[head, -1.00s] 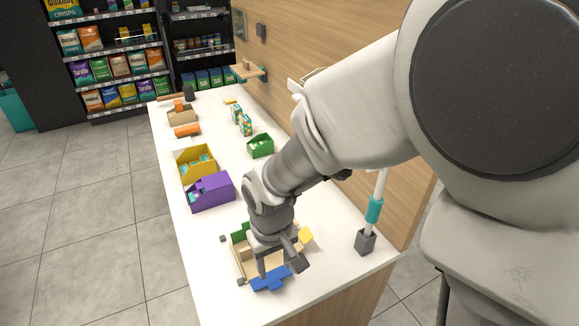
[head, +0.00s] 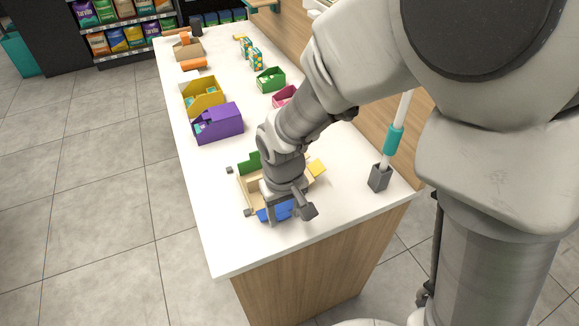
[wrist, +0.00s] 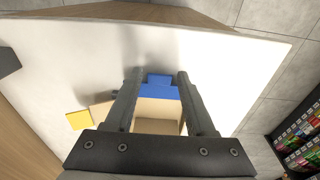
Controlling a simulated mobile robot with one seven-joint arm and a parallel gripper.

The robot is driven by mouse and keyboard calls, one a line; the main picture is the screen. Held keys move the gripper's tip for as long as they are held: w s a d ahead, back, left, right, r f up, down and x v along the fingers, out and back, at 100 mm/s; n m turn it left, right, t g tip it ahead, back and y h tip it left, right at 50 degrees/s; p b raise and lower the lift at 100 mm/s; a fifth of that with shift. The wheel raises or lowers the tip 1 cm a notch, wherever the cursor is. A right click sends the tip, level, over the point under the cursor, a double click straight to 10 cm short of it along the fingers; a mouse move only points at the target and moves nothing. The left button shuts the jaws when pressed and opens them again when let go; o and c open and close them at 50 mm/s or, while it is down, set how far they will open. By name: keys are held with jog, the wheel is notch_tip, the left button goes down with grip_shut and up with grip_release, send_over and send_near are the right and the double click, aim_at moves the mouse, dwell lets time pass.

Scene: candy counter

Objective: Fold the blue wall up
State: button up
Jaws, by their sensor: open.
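The blue wall (head: 275,213) is at the front edge of a small light-wood box (head: 247,186) on the white counter. It appears folded outward and low, partly hidden by my gripper in the head view. In the wrist view, the blue wall (wrist: 158,87) shows between my fingers, joined to the tan box (wrist: 158,108). My gripper (head: 289,215) is open, pointing down over the blue wall, one finger on each side; it also shows in the wrist view (wrist: 158,76). I cannot tell whether the fingers touch the wall.
The box's green wall (head: 249,161) stands at the back, and a yellow wall (head: 317,168) leans out at the right. A grey post base (head: 379,178) stands to the right. Purple (head: 219,124) and yellow (head: 203,97) bins stand behind. The counter's front end is clear.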

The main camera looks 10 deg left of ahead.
jog(key=c, duration=0.5)
jog(key=shift+w+a+r+p, duration=0.15)
jog(key=shift+w+r+p, duration=0.05)
jog(key=shift+r+p, duration=0.35)
jog(key=shift+w+a+r+p, duration=0.15)
jog(key=shift+w+r+p, duration=0.2)
jog(key=shift+r, duration=0.2)
jog(key=shift+a+r, duration=0.1)
